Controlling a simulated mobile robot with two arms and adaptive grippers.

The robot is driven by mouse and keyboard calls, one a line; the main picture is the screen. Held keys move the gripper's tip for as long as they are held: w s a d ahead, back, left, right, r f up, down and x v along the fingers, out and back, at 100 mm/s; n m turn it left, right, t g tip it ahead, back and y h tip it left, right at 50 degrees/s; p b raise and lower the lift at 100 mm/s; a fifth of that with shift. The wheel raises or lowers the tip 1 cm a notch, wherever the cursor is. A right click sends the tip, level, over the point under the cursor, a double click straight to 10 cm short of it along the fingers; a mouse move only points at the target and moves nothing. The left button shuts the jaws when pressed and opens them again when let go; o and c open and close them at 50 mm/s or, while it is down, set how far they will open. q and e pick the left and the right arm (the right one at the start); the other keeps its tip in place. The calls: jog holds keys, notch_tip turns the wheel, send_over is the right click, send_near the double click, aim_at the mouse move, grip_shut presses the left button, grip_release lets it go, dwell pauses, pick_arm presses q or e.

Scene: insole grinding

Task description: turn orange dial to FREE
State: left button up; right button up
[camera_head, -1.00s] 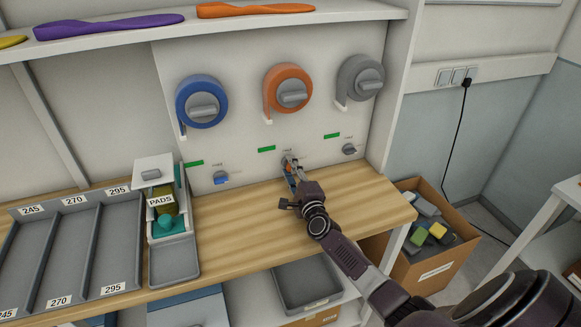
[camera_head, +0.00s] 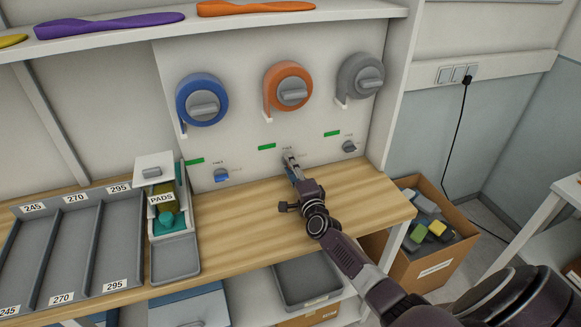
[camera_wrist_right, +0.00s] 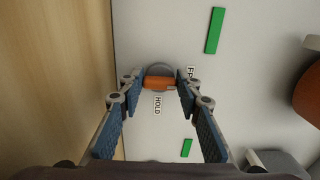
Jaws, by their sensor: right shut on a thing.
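The orange dial (camera_wrist_right: 159,83) is a small knob on a grey round base on the white panel. In the right wrist view its bar lies across the picture, between my fingertips. The word HOLD (camera_wrist_right: 157,106) shows below it, and a partly hidden label starting with F (camera_wrist_right: 190,73) is at its right. My right gripper (camera_head: 289,157) is shut on the dial, with one blue-padded finger on each side; the gripper (camera_wrist_right: 160,86) also shows in the wrist view. In the head view the fingers hide the dial. My left gripper is not in view.
A blue dial (camera_head: 221,175) is left of my gripper and a grey dial (camera_head: 349,147) is right of it. Green strips (camera_head: 267,147) and large tape-like rolls (camera_head: 288,87) are above. The wooden worktop (camera_head: 245,222) is clear below. A pads dispenser (camera_head: 160,170) stands left.

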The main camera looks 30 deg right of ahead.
jog(key=o, duration=1.2)
jog(key=shift+c, duration=0.2)
jog(key=shift+s+a+f, duration=0.15)
jog(key=shift+s+a, duration=0.1)
jog(key=shift+s, duration=0.25)
jog(key=v, duration=1.1)
jog(key=shift+d, duration=0.15)
